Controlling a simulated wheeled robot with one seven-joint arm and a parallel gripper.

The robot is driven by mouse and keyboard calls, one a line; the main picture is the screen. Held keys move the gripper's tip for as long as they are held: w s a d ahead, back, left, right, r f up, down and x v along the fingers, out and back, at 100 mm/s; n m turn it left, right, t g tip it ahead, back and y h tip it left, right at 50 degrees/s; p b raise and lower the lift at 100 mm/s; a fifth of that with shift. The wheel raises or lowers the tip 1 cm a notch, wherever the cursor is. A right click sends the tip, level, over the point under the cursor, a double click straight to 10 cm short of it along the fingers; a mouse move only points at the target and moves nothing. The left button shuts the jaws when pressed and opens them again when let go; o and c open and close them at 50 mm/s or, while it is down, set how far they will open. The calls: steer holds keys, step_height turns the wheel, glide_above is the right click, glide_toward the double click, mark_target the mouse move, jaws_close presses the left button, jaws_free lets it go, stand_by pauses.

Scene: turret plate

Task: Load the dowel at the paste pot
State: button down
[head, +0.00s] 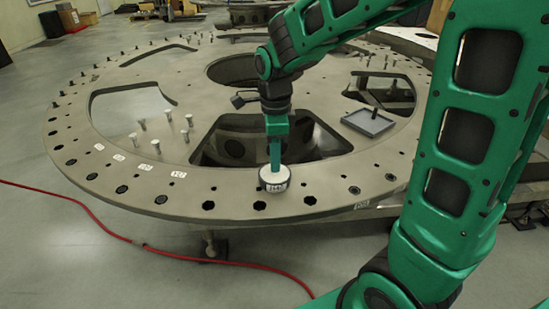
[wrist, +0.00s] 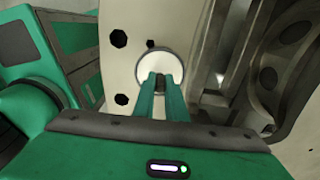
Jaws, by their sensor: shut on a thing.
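The paste pot (head: 275,184), a short round pot with a dark rim, a white top and a label on its side, stands on the near rim of the turret plate (head: 226,196). In the wrist view its pale round top (wrist: 158,62) lies just beyond my fingertips. My gripper (head: 275,164) points straight down over the pot, its green fingertips at the pot's top. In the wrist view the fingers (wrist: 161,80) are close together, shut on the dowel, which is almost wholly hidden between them. I cannot tell whether the dowel touches the paste.
A grey square tray (head: 349,122) with a small dark upright thing lies on the plate to the right. Several pale bolts (head: 141,124) stand at the left. Large openings cut the plate behind the pot. A red hose (head: 100,228) runs along the floor.

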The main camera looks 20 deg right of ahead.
steer(key=shift+f, duration=0.55)
stand_by(1.4)
steer(key=shift+r, duration=3.55)
